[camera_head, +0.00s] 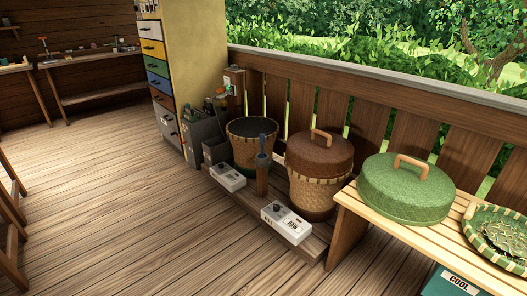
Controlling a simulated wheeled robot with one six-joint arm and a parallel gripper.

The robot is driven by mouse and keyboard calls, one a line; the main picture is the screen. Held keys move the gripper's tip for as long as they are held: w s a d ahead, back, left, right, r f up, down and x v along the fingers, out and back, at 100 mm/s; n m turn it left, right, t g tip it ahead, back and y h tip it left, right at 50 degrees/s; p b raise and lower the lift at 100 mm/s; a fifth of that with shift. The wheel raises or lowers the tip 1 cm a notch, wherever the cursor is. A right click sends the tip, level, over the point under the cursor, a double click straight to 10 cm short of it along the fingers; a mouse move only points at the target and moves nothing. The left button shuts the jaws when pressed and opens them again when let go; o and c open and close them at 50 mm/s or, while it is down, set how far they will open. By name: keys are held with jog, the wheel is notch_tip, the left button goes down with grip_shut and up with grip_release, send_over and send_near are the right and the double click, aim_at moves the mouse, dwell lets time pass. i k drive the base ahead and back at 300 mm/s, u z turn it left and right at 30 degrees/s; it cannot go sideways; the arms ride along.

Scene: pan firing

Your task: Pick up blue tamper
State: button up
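My gripper is not in view.
Two white control boxes (226,177) and (288,226) sit at the platform's front edge. A slatted bench (352,208) at right holds a green lidded basket (405,190) and a leaf tray (497,235). A drawer cabinet (195,50) stands behind. The floor at left is clear.

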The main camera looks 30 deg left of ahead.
aim_at(262, 136)
jog(key=u, duration=0.15)
jog(key=i, duration=0.2)
jog(key=u, duration=1.1)
jog(key=i, duration=0.9)
jog(key=u, duration=1.2)
jog(key=i, duration=2.95)
jog(key=z, duration=1.5)
jog(key=i, duration=1.05)
jog(key=z, duration=0.95)
